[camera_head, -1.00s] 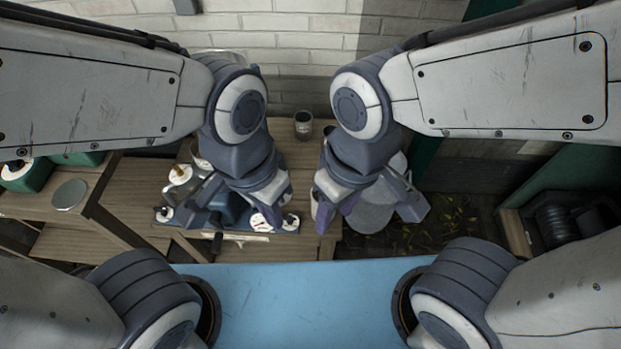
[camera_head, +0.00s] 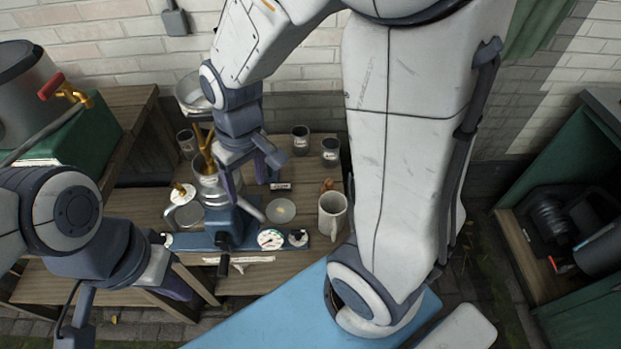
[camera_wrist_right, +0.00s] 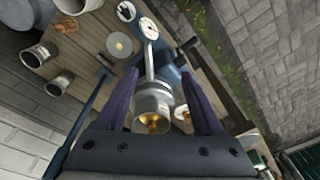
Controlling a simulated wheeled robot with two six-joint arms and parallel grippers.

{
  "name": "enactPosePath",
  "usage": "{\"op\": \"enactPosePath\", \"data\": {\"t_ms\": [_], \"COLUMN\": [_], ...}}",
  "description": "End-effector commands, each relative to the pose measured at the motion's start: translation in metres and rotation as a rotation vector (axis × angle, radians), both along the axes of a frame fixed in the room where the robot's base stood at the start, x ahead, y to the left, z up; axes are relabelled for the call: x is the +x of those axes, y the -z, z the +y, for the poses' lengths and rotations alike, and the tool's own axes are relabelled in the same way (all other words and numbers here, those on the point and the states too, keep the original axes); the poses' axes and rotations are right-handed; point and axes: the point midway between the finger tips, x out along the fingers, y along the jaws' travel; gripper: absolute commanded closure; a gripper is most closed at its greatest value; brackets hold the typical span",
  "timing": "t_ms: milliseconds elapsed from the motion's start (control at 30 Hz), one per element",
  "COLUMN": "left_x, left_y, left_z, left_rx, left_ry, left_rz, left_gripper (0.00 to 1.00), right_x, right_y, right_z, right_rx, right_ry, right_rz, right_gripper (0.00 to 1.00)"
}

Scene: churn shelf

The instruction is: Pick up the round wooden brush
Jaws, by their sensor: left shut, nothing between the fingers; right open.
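A small brown object (camera_head: 327,185) shows behind the white mug (camera_head: 331,214). It may be the round wooden brush, but it is too small and partly hidden to be sure. It seems to show in the right wrist view (camera_wrist_right: 66,24) beside the mug. My right gripper (camera_head: 250,178) is open with nothing held, above the blue-based lever machine (camera_head: 213,241), left of the brown object. In the right wrist view its fingers (camera_wrist_right: 160,92) flank the machine's metal cup (camera_wrist_right: 152,107) from above. My left gripper (camera_head: 176,288) is shut and empty at the lower left.
Dark metal cups (camera_head: 300,140) stand at the table's back, and a small round dish (camera_head: 281,211) lies near the mug. A green box with a brass tap (camera_head: 72,92) is at left. A blue surface (camera_head: 265,315) lies in front.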

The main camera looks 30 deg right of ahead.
Motion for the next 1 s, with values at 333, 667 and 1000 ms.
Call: {"op": "enactPosePath", "data": {"t_ms": [333,667,1000], "left_x": [0.000,0.000,0.000], "left_y": [0.053,0.062,0.066], "left_z": [0.000,0.000,0.000], "left_rx": [0.000,0.000,0.000], "left_ry": [0.000,0.000,0.000], "left_rz": [0.000,0.000,0.000], "left_gripper": [1.00,1.00,1.00], "right_x": [0.064,0.059,0.064], "right_y": [0.134,0.182,0.217], "right_z": [-0.206,-0.260,-0.260], "right_rx": [-0.036,-0.046,-0.047], "right_ry": [0.472,0.573,0.571], "right_rz": [-0.024,-0.029,-0.032], "right_gripper": [0.31,0.31,0.31]}}
